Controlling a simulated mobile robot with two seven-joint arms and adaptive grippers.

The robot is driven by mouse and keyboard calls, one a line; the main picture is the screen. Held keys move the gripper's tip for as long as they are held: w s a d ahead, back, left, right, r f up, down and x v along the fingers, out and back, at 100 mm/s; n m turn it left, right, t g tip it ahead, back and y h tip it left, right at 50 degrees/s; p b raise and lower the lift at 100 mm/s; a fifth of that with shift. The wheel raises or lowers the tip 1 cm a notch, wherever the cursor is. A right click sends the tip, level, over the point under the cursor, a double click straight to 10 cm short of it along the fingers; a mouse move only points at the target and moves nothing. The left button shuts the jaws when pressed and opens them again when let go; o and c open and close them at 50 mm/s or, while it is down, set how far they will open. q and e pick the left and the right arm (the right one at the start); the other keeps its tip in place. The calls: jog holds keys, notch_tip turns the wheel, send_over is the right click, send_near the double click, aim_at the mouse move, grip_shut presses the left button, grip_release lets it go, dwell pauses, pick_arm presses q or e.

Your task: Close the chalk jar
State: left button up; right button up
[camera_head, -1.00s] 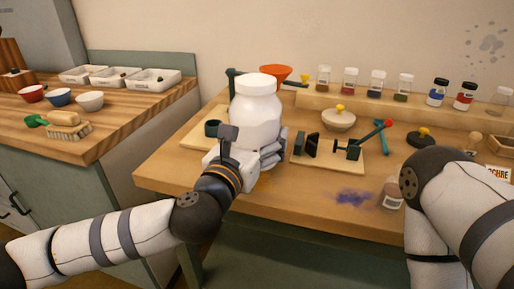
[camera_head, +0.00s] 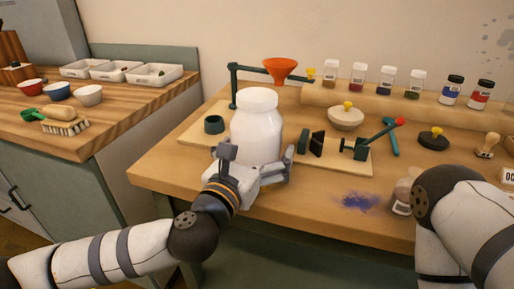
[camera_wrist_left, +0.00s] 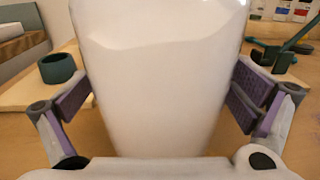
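The large white jar (camera_head: 256,135) stands upright near the middle-left of the pigment table. Its wide white top (camera_head: 257,98) looks like a smooth cap; I cannot tell whether it is seated. My left gripper (camera_head: 258,170) is low on the front of the jar, with its fingers on either side. In the left wrist view, the jar body (camera_wrist_left: 160,80) fills the space between the spread purple finger pads, with a narrow gap beside them. The jar's top is cut off there. My right gripper is out of view; only my right arm shows.
An orange funnel (camera_head: 281,68) on a green stand is behind the jar. A green ring (camera_head: 213,124) is left of it. A board with a dark clamp (camera_head: 355,150) and a pale bowl (camera_head: 345,118) are to its right. Small jars (camera_head: 386,78) line the back shelf. Purple powder (camera_head: 358,201) lies in front.

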pick_arm(q)
jog(key=shift+s+r, duration=0.2)
jog(key=v, duration=1)
jog(key=shift+s+a+f, duration=0.15)
jog(key=shift+f, duration=0.05)
jog(key=shift+s+a+r, duration=0.1)
jog(key=shift+s+a, duration=0.15)
jog(key=shift+s, duration=0.3)
